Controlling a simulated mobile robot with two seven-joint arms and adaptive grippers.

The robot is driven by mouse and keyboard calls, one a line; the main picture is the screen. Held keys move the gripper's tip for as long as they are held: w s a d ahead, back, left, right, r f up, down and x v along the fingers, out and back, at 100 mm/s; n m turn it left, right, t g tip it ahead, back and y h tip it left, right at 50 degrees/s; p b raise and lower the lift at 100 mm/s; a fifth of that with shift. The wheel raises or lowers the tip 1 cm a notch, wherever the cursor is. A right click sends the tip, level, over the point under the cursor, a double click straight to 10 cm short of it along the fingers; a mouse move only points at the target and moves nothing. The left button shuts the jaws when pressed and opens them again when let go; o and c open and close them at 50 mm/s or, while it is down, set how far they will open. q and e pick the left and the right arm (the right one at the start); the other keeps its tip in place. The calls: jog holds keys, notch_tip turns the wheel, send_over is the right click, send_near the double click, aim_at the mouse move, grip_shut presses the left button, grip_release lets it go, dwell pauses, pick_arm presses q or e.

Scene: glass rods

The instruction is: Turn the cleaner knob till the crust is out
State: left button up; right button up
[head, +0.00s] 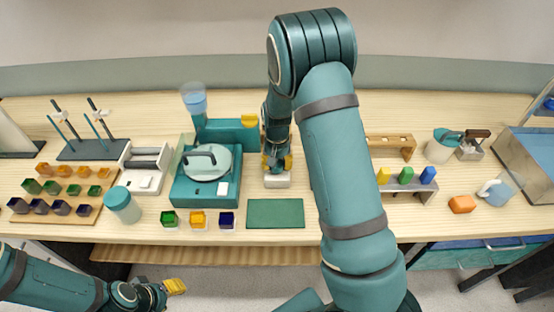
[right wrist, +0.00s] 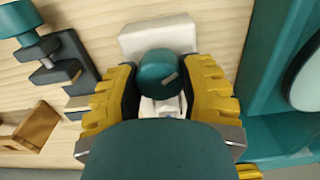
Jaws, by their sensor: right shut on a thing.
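The cleaner is a small white block whose base (head: 277,181) shows under my right gripper (head: 276,162) in the head view. In the right wrist view its white body (right wrist: 158,36) carries a round teal knob (right wrist: 160,68) with a short pale mark. My right gripper (right wrist: 163,92) has its yellow fingers on both sides of the knob, shut on it. A white part with a greyish bit shows just below the knob, partly hidden by my wrist. I cannot make out the crust. My left gripper (head: 168,289) is low in front of the bench; its finger opening is unclear.
A teal machine with a round lid (head: 207,163) stands left of the cleaner. A green mat (head: 275,213) lies in front. My right arm covers the bench between.

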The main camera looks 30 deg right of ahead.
jog(key=m+p, duration=0.3)
jog(key=m, duration=0.3)
jog(key=shift+r+m, duration=0.15)
jog(key=shift+m, duration=0.15)
jog(key=m+p, duration=0.2)
jog(key=m, duration=0.2)
jog(key=shift+m+p, duration=0.3)
jog(key=shift+m, duration=0.1)
jog(key=o, duration=1.2)
notch_tip(320, 180, up, 12)
jog(key=shift+f, duration=0.1)
